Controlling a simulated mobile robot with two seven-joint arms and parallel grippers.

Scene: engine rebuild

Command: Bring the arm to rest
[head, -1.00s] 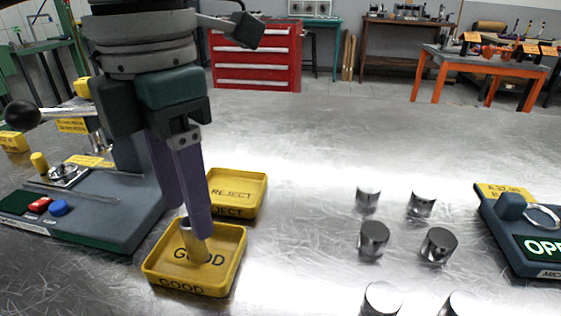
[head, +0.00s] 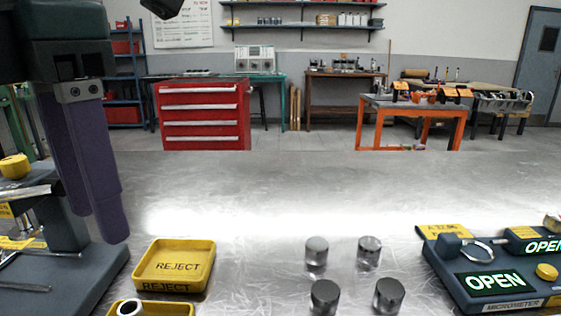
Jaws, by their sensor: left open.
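My left gripper (head: 98,222) hangs at the left of the head view with purple fingers pointing down. It is open and holds nothing. It is in front of the dark grey bench fixture (head: 92,268) and left of the yellow REJECT tray (head: 190,256). A second yellow tray (head: 175,308) is cut off by the bottom edge. A light metal cylinder (head: 130,308) shows in it, with its end up. My right gripper is not in view.
Several metal pistons (head: 325,296) stand on the steel table (head: 270,200) at the centre right. A micrometer station (head: 490,285) with OPEN displays is at the right. The table behind the trays and pistons is clear. A red tool cabinet (head: 203,115) stands beyond it.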

